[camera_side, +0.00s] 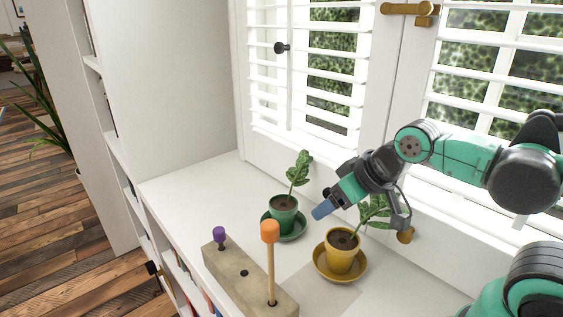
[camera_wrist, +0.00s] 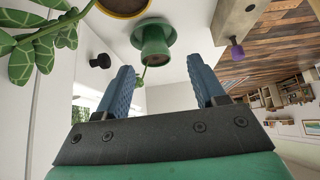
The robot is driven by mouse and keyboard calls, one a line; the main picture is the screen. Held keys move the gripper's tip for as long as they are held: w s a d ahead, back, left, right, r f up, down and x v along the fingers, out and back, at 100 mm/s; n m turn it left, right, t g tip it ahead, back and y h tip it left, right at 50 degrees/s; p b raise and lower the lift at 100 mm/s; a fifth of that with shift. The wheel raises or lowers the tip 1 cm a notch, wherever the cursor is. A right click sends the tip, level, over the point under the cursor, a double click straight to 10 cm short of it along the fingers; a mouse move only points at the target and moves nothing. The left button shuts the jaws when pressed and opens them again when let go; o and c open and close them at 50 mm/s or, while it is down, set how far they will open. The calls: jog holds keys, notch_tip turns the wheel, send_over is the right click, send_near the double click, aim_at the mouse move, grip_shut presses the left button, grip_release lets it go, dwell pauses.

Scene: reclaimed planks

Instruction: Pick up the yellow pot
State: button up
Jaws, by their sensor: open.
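The yellow pot (camera_side: 342,254) stands upright on a yellow saucer (camera_side: 322,264) on the white sill and holds dark soil and a leafy plant (camera_side: 372,210). My gripper (camera_side: 322,210), with blue fingers, is above the sill, up and left of the yellow pot's rim and apart from it. In the wrist view the gripper (camera_wrist: 164,82) is open with nothing between its fingers. Part of a yellow rim (camera_wrist: 122,7) shows at the top edge there, with leaves (camera_wrist: 40,45) at the left. My wrist partly hides the plant in the side view.
A green pot (camera_side: 284,219) with a plant stands on a green saucer behind and left of the yellow pot. A wooden block (camera_side: 236,270) with a purple-topped peg (camera_side: 219,235) and a tall orange-topped peg (camera_side: 270,232) lies in front. Shuttered windows (camera_side: 318,90) rise behind.

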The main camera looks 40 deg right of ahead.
jog(key=o, duration=0.6)
jog(key=shift+c, duration=0.2)
notch_tip(320, 180, up, 5)
jog(key=m+g, duration=0.2)
jog(key=g, duration=0.2)
send_over(342, 241)
jog(key=s, duration=0.2)
jog(key=shift+h, duration=0.3)
jog(key=f, duration=0.5)
jog(key=a+f, duration=0.1)
jog(key=f, duration=0.2)
jog(key=shift+w+f, duration=0.1)
jog(key=shift+f, duration=0.7)
jog(key=shift+x, duration=2.75)
